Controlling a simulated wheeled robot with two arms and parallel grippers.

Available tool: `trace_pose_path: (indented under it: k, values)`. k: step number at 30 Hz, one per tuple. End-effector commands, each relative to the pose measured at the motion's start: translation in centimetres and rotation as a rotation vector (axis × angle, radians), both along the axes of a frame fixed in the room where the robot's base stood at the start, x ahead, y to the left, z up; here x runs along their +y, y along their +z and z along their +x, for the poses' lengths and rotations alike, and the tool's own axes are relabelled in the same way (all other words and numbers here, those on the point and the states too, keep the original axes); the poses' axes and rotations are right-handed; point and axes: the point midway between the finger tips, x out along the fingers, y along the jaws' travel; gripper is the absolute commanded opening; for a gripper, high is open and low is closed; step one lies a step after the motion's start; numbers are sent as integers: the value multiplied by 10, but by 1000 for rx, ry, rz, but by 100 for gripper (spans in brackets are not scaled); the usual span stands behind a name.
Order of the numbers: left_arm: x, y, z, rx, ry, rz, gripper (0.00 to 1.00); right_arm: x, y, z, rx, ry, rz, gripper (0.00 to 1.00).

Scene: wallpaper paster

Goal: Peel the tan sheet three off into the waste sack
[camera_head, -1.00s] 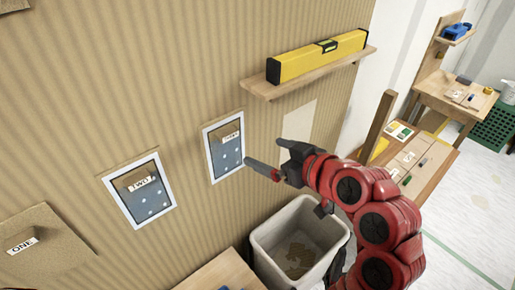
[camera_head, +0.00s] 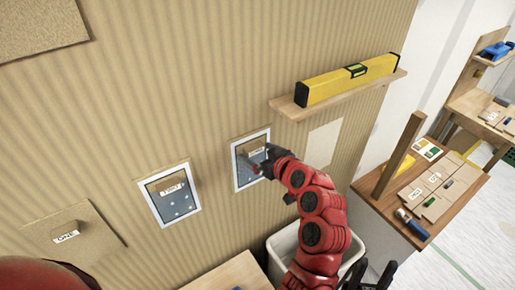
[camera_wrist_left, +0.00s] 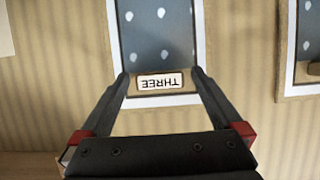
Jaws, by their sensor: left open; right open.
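Tan sheet three shows as a tan piece with a THREE label (camera_wrist_left: 158,82), at one edge of a blue dotted panel in a white frame (camera_head: 237,180). My left gripper (camera_head: 264,166) is at this panel, its fingers open. In the left wrist view its fingers (camera_wrist_left: 160,85) stand on either side of the labelled piece; I cannot tell whether they touch it. The waste sack looks to be the pale bin (camera_head: 283,243) below, partly hidden by my red arm. My right gripper (camera_head: 378,274) is open and empty at the bottom right.
Panel TWO (camera_head: 170,198) and tan sheet ONE (camera_head: 85,232) are to the left. A shelf (camera_head: 290,108) with a yellow level (camera_head: 345,82) is above right. A wooden table (camera_head: 400,205) with cards and tools stands at right.

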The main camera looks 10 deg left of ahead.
Motion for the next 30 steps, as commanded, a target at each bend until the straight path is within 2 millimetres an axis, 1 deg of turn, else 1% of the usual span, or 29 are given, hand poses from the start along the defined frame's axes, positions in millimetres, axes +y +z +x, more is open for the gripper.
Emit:
trace_pose_path:
  k: [4, 11, 14, 18, 23, 24, 25, 30]
  values:
    - [4, -2, 4, 0, -1, 1, 100, 0, 3, 0, 0, 0, 0, 50]
    - [4, -3, 4, 0, -1, 1, 100, 0, 2, 0, 0, 0, 0, 50]
    - [4, -3, 4, 0, -1, 1, 84, 0, 2, 0, 0, 0, 0, 50]
    - [4, -3, 4, 0, -1, 1, 59, 0, 2, 0, 0, 0, 0, 50]
    - [4, -3, 4, 0, -2, 2, 30, 0, 2, 0, 0, 0, 0, 50]
    - [4, -3, 4, 0, -2, 2, 23, 0, 2, 0, 0, 0, 0, 50]
    - [4, -3, 4, 1, -2, 1, 18, 0, 2, 0, 0, 0, 0, 50]
    - [2, -3, 3, 1, -3, 1, 18, 0, 2, 0, 0, 0, 0, 50]
